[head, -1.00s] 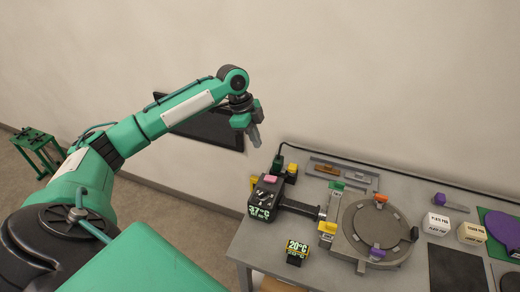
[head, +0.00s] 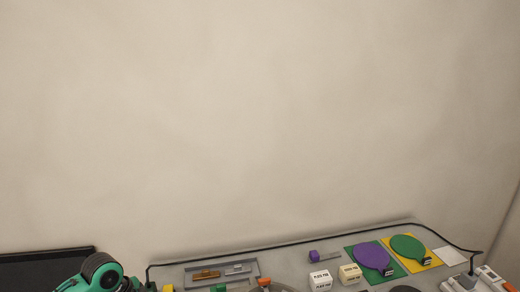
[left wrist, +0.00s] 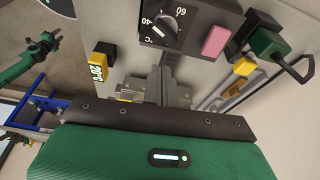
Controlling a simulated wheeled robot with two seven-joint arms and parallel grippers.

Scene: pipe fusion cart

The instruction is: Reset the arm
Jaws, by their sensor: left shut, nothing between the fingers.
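My left arm's green joint (head: 100,275) shows at the bottom left of the head view; its gripper is below the frame there. In the left wrist view my left gripper (left wrist: 172,72) is shut and empty, pointing towards the dark control box (left wrist: 195,20) with a dial and a pink button (left wrist: 216,40). I cannot tell how far apart they are. A small yellow and black temperature display (left wrist: 101,67) stands left of the fingers.
The grey table's back part shows along the bottom of the head view. A black cable runs along the back edge. The wall above is bare.

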